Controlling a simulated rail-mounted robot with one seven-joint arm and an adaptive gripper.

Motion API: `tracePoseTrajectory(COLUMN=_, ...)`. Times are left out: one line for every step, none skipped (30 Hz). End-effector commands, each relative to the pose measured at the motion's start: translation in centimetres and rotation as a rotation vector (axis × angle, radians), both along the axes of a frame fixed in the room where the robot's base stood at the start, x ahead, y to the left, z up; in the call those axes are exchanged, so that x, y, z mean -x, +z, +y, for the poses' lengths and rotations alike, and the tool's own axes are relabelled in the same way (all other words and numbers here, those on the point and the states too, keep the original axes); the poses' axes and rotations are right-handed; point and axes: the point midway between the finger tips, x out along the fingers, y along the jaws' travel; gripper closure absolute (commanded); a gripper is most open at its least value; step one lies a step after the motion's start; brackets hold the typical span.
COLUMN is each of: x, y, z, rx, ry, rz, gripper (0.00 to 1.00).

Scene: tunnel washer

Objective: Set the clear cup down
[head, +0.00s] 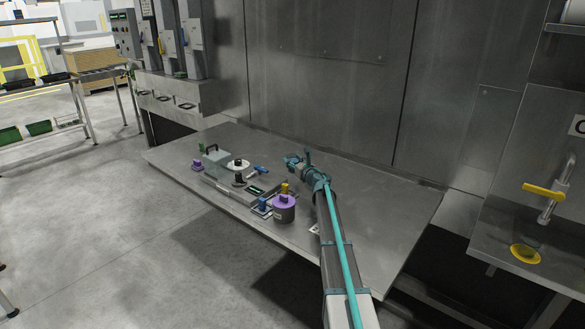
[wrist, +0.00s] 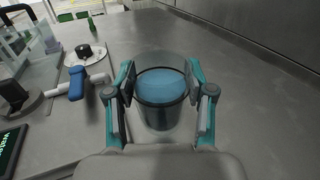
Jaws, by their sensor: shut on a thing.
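The clear cup (wrist: 161,112) is between the fingers of my gripper (wrist: 161,76) in the wrist view. It looks upright and see-through, with blue contents showing inside. My gripper is shut on its sides. In the head view my gripper (head: 297,163) is over the middle of the steel table (head: 385,215), towards the back. The cup is too small and covered to make out there. I cannot tell whether its base touches the table.
A purple-lidded jar (head: 284,210) stands near the front. The table's right side is clear. A steel wall (head: 330,90) stands behind.

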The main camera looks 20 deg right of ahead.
Motion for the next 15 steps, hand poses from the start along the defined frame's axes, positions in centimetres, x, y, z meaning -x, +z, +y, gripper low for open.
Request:
tracePoseTrajectory(x=-0.3, y=-0.2, z=0.0, rx=-0.001, ry=0.000, rz=0.000, gripper=0.86)
tracePoseTrajectory(x=-0.4, y=-0.4, z=0.0, rx=-0.002, ry=0.000, rz=0.000, gripper=0.86)
tracePoseTrajectory(x=-0.8, y=-0.7, z=0.0, rx=-0.001, ry=0.000, rz=0.000, gripper=0.86)
tracePoseTrajectory(x=-1.0, y=-1.0, z=0.0, rx=-0.001, ry=0.000, rz=0.000, gripper=0.86)
tracePoseTrajectory(x=-1.1, y=-1.4, z=0.0, rx=-0.002, ry=0.000, rz=0.001, gripper=0.86)
tracePoseTrajectory(x=-0.9, y=-2.1, z=0.0, rx=-0.002, ry=0.000, rz=0.001, gripper=0.86)
tracePoseTrajectory(x=-0.9, y=-2.6, z=0.0, rx=-0.002, ry=0.000, rz=0.002, gripper=0.86)
tracePoseTrajectory(x=-0.9, y=-2.9, z=0.0, rx=-0.003, ry=0.000, rz=0.001, gripper=0.86)
tracePoseTrajectory(x=-0.9, y=-3.3, z=0.0, rx=-0.002, ry=0.000, rz=0.000, gripper=0.86)
tracePoseTrajectory(x=-0.9, y=-3.6, z=0.0, rx=-0.001, ry=0.000, rz=0.000, gripper=0.86)
tracePoseTrajectory(x=-0.8, y=-3.8, z=0.0, rx=-0.001, ry=0.000, rz=0.000, gripper=0.86)
tracePoseTrajectory(x=-0.8, y=-3.9, z=0.0, rx=-0.001, ry=0.000, rz=0.000, gripper=0.86)
tracePoseTrajectory(x=-0.8, y=-4.0, z=0.0, rx=-0.001, ry=0.000, rz=0.000, gripper=0.86)
tracePoseTrajectory(x=-0.8, y=-4.0, z=0.0, rx=-0.001, ry=0.000, rz=-0.001, gripper=0.86)
tracePoseTrajectory(x=-0.8, y=-4.0, z=0.0, rx=-0.001, ry=0.000, rz=-0.001, gripper=0.86)
